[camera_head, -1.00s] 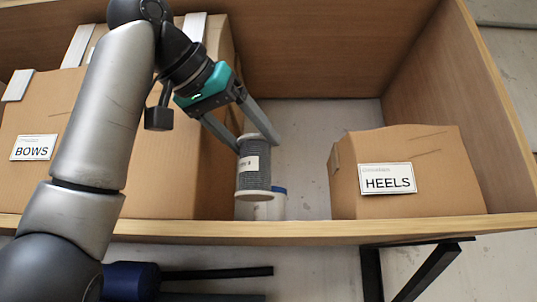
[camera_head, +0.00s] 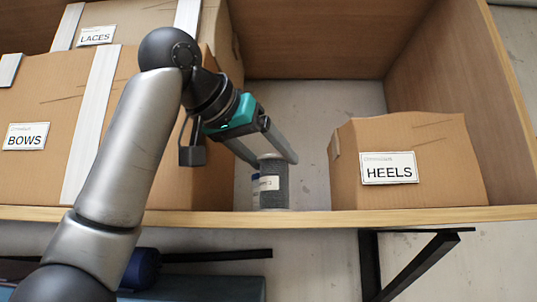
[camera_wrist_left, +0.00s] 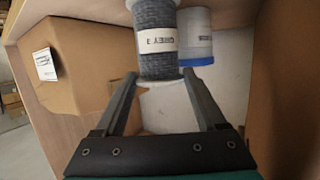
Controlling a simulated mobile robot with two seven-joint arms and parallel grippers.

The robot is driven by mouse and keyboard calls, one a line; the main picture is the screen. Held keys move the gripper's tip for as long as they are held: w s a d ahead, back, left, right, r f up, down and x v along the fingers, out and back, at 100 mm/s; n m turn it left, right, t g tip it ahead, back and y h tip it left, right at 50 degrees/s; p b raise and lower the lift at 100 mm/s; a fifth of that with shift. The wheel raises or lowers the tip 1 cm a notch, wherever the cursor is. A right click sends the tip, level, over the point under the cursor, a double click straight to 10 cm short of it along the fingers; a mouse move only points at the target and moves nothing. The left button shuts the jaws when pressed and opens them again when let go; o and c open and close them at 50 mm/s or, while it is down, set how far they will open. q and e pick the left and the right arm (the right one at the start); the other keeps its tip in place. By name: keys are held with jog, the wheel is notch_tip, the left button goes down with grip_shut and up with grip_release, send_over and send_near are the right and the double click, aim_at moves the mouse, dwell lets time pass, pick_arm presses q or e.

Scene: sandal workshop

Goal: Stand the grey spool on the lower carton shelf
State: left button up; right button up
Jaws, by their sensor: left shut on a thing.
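The grey spool (camera_head: 273,183) is wound with dark grey thread, has pale ends and bears a white label. My left gripper (camera_head: 275,158) is shut on its upper part and holds it upright. It is in the gap between the cartons, close behind the shelf's front board (camera_head: 300,218). I cannot tell whether its base touches the shelf. My right gripper is not in view.
The HEELS carton (camera_head: 405,140) stands right of the gap. The BOWS carton (camera_head: 40,95) and more cardboard stand left, with a LACES carton (camera_head: 130,22) behind. Bare shelf floor (camera_head: 312,125) shows behind the spool. A wooden side wall (camera_head: 440,75) closes the right.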

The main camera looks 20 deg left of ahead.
pick_arm(q)
jog(key=shift+f, duration=0.2)
jog(key=o, duration=1.2)
jog(key=shift+c, duration=0.2)
jog(key=shift+r, duration=0.15)
jog(key=shift+r, duration=0.2)
jog(key=b+v, duration=0.3)
jog(key=v, duration=0.9)
